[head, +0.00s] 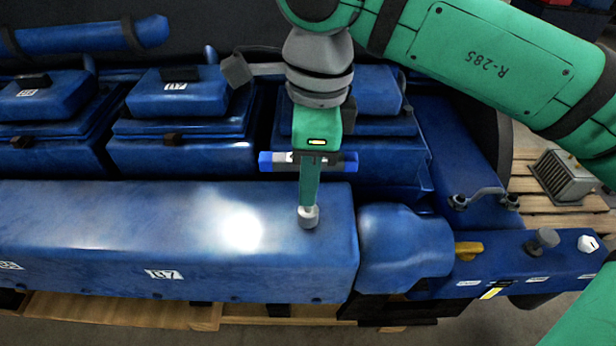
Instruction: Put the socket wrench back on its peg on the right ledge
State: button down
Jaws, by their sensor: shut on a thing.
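My gripper (308,194) points down over the blue engine cover, its green fingers seen nearly edge-on. It is shut on what looks like the socket wrench (308,217), of which a short grey rounded end shows below the fingertips. The fingers hide the rest of it. I cannot tell whether that end touches the cover or hangs just above it. The right ledge (516,285) is a blue shelf at lower right. A grey round-topped knob (544,239) stands on it, possibly the peg, well to the right of my gripper.
The long blue cover (150,230) lies below my gripper, with a rounded blue housing (405,242) to its right. A grey finned box (563,177) sits on pallet boards.

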jog(key=shift+f, duration=0.4)
jog(key=c, duration=1.7)
grip_release()
jog(key=shift+f, duration=0.1)
jog(key=shift+r, duration=0.5)
jog(key=r, duration=1.2)
jog(key=shift+d, duration=0.35)
